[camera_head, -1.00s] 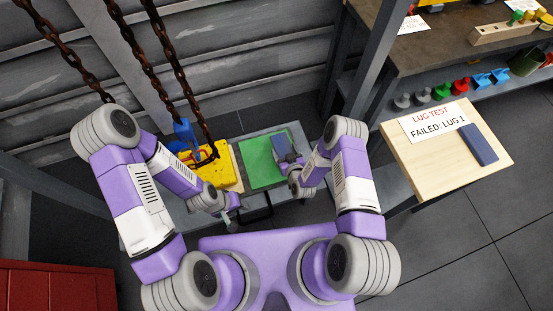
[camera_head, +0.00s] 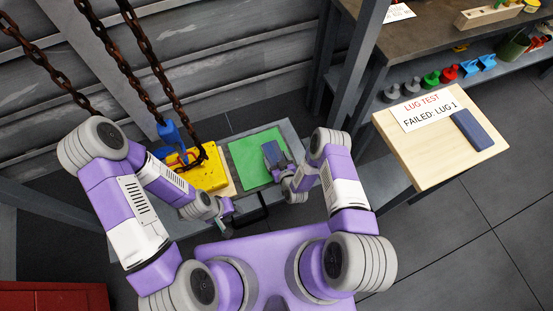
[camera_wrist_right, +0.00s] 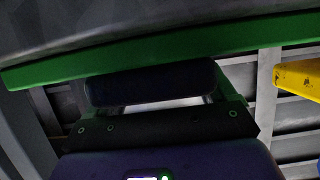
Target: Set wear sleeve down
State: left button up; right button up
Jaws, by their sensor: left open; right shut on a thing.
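A dark blue-grey piece, which I take to be the wear sleeve (camera_head: 271,153), is held in my right gripper (camera_head: 277,164) over the right part of the green mat (camera_head: 248,157). In the right wrist view the sleeve (camera_wrist_right: 150,83) is a dark rounded bar across the fingers, with the green mat's edge (camera_wrist_right: 160,52) close beyond it. I cannot tell whether the sleeve touches the mat. My left gripper (camera_head: 226,217) is open near the bench's front edge, in front of the yellow block; its fingertips are small and hard to see.
The yellow block (camera_head: 211,178) with a blue hook (camera_head: 172,137) and rusty chains (camera_head: 150,60) stands left of the mat. A wooden board (camera_head: 430,165) at right carries a "LUG TEST FAILED: LUG 1" sign (camera_head: 425,107) and a blue bar (camera_head: 472,130). Shelves stand behind.

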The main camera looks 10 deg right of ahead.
jog(key=o, duration=0.9)
jog(key=shift+r, duration=0.15)
jog(key=s+r+m+g+p, duration=0.1)
jog(key=s+r+g, duration=0.3)
jog(key=s, duration=0.3)
jog(key=s+r+m+g+y+p, duration=0.1)
jog(key=s+r+m+g+p, duration=0.1)
jog(key=s+r+g, duration=0.2)
jog(key=s+r+m+g+p, duration=0.1)
jog(key=s+r+m+g, duration=0.1)
jog(key=s+r+g, duration=0.3)
jog(key=shift+s+a+r+y, duration=0.1)
jog(key=shift+s+r, duration=0.5)
jog(key=shift+s, duration=0.55)
jog(key=shift+s+d+r+y, duration=0.1)
jog(key=shift+s+r, duration=0.55)
jog(key=shift+s, duration=0.55)
jog(key=shift+s+a+r+y, duration=0.1)
jog(key=shift+s+r, duration=0.5)
jog(key=shift+s, duration=0.55)
jog(key=shift+r+p, duration=0.1)
jog(key=shift+p, duration=0.25)
